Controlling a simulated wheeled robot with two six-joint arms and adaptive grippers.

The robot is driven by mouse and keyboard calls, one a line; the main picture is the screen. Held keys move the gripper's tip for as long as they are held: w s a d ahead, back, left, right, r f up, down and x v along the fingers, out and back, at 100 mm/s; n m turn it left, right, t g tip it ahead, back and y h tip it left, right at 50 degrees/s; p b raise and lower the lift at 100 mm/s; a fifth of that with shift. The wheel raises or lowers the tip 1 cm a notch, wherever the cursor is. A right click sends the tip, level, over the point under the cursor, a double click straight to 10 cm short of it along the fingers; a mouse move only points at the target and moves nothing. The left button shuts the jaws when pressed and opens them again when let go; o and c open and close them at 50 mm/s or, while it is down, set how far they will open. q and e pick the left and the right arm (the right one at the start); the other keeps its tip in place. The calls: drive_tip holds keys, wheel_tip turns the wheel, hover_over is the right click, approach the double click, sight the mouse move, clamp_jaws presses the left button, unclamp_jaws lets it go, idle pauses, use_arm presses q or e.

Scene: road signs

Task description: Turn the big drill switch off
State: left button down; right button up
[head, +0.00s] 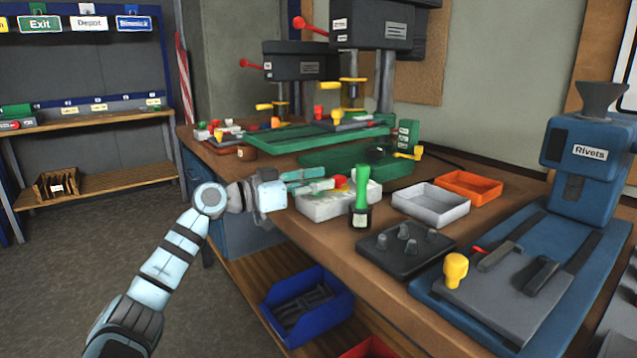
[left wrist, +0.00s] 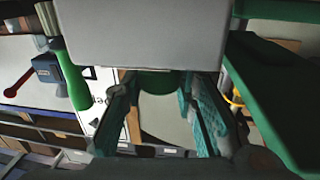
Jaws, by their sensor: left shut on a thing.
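The big drill (head: 372,22) stands at the back of the bench, with a dark head, a red-knobbed lever and a yellow chuck part. A green box (head: 406,134) with a pale label stands at the right of its green base, and a yellow handle (head: 412,154) shows just below it. I cannot read any on or off mark. My left gripper (head: 331,182) is over the white tray, well in front of the drill. Its teal fingers show in the left wrist view (left wrist: 162,112), with a rounded green thing (left wrist: 158,82) between them; what it is stays unclear. My right gripper is not in view.
A green-topped bottle (head: 361,203) stands close right of my gripper. A white tray (head: 338,204), grey tray (head: 431,205), orange tray (head: 468,186) and black knobbed block (head: 405,250) crowd the bench. A blue rivets machine (head: 585,165) stands at the right. A smaller drill (head: 290,62) stands at the back left.

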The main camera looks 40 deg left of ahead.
use_arm(q)
drive_tip(key=shift+f, duration=0.25)
drive_tip(key=c, duration=1.6)
unclamp_jaws()
drive_tip(key=shift+o, duration=0.2)
drive_tip(key=shift+a, duration=0.2)
drive_tip(key=shift+d+r, duration=0.1)
drive_tip(key=shift+r, duration=0.1)
wheel_tip(320, 180, up, 10)
drive_tip(key=shift+f, duration=0.2)
